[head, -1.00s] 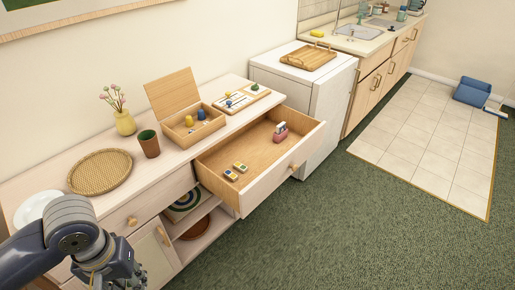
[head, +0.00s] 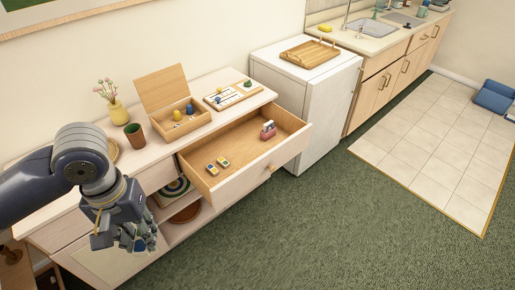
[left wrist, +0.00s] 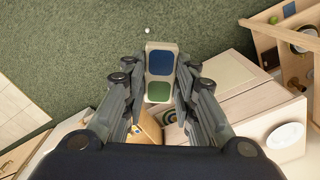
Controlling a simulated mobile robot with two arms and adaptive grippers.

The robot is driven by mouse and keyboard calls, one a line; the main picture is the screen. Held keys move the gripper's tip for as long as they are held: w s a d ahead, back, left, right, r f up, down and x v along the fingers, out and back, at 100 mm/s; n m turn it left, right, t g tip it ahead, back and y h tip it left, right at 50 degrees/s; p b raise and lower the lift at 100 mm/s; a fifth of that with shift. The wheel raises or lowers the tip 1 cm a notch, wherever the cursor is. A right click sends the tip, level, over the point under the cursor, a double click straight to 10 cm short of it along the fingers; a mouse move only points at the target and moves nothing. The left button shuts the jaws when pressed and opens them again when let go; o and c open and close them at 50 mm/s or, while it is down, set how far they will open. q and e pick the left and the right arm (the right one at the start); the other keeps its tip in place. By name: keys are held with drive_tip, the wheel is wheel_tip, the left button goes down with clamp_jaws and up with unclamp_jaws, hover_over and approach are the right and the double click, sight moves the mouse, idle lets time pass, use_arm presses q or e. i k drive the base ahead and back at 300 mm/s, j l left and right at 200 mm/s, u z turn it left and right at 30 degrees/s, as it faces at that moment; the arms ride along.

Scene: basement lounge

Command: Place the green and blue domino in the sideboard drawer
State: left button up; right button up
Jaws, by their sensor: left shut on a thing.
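The green and blue domino (left wrist: 160,62) is a pale block with a blue half and a green half. My left gripper (head: 136,238) is shut on it, with its fingers on both sides in the left wrist view (left wrist: 161,82). In the head view the fingers mostly hide the domino. The gripper is in front of the sideboard (head: 145,155), left of and apart from the open drawer (head: 246,180). Inside the drawer lie two yellow and blue dominoes (head: 217,164) and a pink object with a pale top (head: 268,130). My right gripper is not in view.
On the sideboard top stand an open wooden box (head: 163,128), a brown cup (head: 135,135), a yellow vase (head: 118,112) and a board with small pieces (head: 222,99). Shelves under the drawer hold a round patterned item (head: 176,188).

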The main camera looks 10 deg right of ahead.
sight(250, 153)
drive_tip(key=i+l, duration=0.35)
drive_tip(key=l, duration=0.15)
drive_tip(key=i+l, duration=0.35)
drive_tip(key=l, duration=0.15)
drive_tip(key=i+l, duration=0.35)
drive_tip(key=l, duration=0.15)
drive_tip(key=i+j, duration=0.2)
drive_tip(key=i, duration=0.25)
drive_tip(key=i+j, duration=0.15)
drive_tip(key=i, duration=0.3)
